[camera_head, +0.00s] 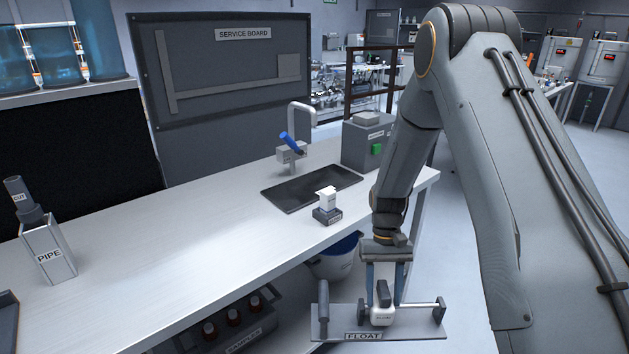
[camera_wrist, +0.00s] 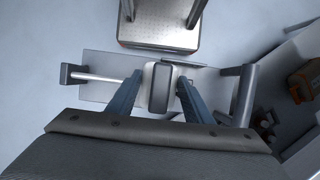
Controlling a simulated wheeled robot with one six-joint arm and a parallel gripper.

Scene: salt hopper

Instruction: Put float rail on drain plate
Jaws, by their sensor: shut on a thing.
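The float rail (camera_head: 425,328) is a grey plate labelled FLOAT with a rod between end posts, a white block (camera_head: 382,316) with a dark grip in the middle, and an upright dark handle on its left. My gripper (camera_head: 384,293) is shut on the dark grip, with one finger on each side. In the wrist view, the grip (camera_wrist: 160,88) sits between the fingers and the rail's plate (camera_wrist: 100,65) stretches to both sides. The rail is in front of the bench, roughly level. The dark rectangular plate (camera_head: 292,193) on the bench, seemingly the drain plate, looks bare; I read no label on it.
A small white-and-dark block (camera_head: 327,213) stands at the dark plate's front edge. A tap with a blue lever (camera_head: 290,142) and a grey box with a green button (camera_head: 367,142) stand behind. A PIPE holder (camera_head: 48,252) is far left. A bucket (camera_head: 333,262) and bottle crate (camera_head: 230,330) are below the bench.

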